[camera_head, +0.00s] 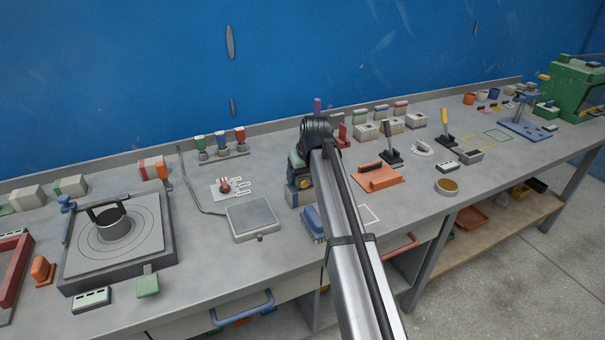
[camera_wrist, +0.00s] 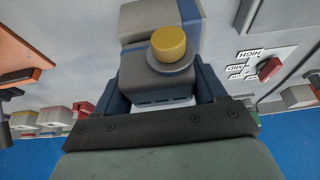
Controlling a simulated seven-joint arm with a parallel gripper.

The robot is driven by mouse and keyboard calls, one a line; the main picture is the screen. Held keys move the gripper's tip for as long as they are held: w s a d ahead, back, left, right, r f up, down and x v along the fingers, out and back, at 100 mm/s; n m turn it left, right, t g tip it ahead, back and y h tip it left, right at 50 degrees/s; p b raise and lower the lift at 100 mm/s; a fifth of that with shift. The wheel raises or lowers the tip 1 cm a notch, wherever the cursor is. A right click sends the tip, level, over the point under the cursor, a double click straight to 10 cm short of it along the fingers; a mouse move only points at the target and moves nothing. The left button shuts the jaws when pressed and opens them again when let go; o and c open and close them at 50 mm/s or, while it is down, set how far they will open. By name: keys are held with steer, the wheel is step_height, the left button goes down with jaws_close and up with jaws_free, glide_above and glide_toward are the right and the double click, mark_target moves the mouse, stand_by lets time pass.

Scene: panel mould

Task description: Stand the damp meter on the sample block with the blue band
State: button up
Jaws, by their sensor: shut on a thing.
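The damp meter (camera_wrist: 168,75) is a dark grey body with a round yellow knob in the wrist view. My gripper (camera_wrist: 161,97) is shut on it, with a blue-grey finger on each side. In the head view the gripper (camera_head: 297,176) is mostly hidden by my own arm. A pale grey block with a blue band (camera_wrist: 150,14) lies right by the meter in the wrist view. I cannot tell whether the meter touches the block.
A flat scale (camera_head: 252,219) is to the left, and an orange tool (camera_head: 377,177) to the right. Several other banded blocks (camera_head: 390,125) stand behind. A red-knobbed switch plate (camera_head: 227,187) is left of the gripper.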

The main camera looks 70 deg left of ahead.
steer(key=o, duration=1.3)
steer(key=shift+f, duration=0.1)
steer(key=v, duration=1.2)
stand_by(1.1)
